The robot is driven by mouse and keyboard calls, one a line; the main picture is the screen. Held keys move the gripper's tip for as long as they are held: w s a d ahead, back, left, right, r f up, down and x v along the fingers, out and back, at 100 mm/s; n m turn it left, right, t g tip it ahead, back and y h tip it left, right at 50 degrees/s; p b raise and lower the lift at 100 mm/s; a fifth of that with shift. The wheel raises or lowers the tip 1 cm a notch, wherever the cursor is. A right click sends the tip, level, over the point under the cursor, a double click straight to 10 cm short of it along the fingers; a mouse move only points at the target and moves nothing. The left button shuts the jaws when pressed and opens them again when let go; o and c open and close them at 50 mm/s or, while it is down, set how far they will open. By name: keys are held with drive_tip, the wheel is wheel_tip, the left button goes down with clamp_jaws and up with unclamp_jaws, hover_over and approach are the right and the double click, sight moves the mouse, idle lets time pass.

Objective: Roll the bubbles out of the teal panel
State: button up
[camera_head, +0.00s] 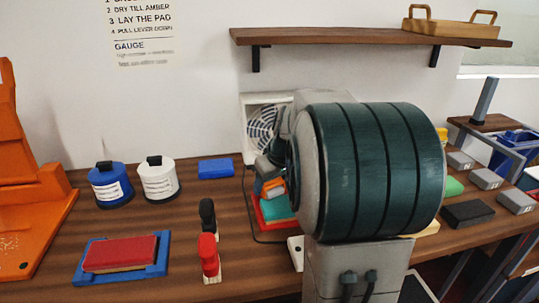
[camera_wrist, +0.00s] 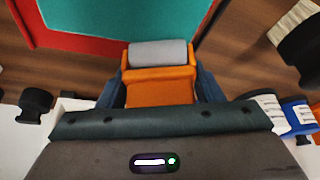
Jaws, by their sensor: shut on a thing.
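My gripper (camera_wrist: 161,88) is shut on the orange body of a roller (camera_wrist: 158,92), with a dark blue finger on each side. The roller's grey drum (camera_wrist: 158,54) points toward the teal panel (camera_wrist: 130,15), at the panel's near edge in the wrist view. I cannot tell whether the drum touches it. The panel lies on a red base (camera_wrist: 60,38). In the head view the teal panel (camera_head: 280,207) shows only partly, behind my large dark arm link, with the orange roller (camera_head: 273,187) just above it. No bubbles can be made out.
A blue jar (camera_head: 110,187), a white jar (camera_head: 158,180) and a blue block (camera_head: 216,168) stand at the back left. A red pad (camera_head: 120,254) lies in a blue tray. Red (camera_head: 209,258) and black-topped handles stand left of the panel. A fan (camera_head: 262,128) is behind it.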

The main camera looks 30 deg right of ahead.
drive_tip(key=v, duration=0.1)
drive_tip(key=p+v, duration=0.1)
drive_tip(key=v, duration=0.1)
drive_tip(key=shift+w+a+r, duration=0.1)
drive_tip(key=shift+w+a, duration=0.05)
drive_tip(key=shift+w, duration=0.15)
drive_tip(key=shift+w+r+p, duration=0.1)
drive_tip(key=shift+r+p, duration=0.2)
drive_tip(key=shift+r, duration=0.1)
drive_tip(key=shift+r+p, duration=1.25)
drive_tip(key=shift+r, duration=0.6)
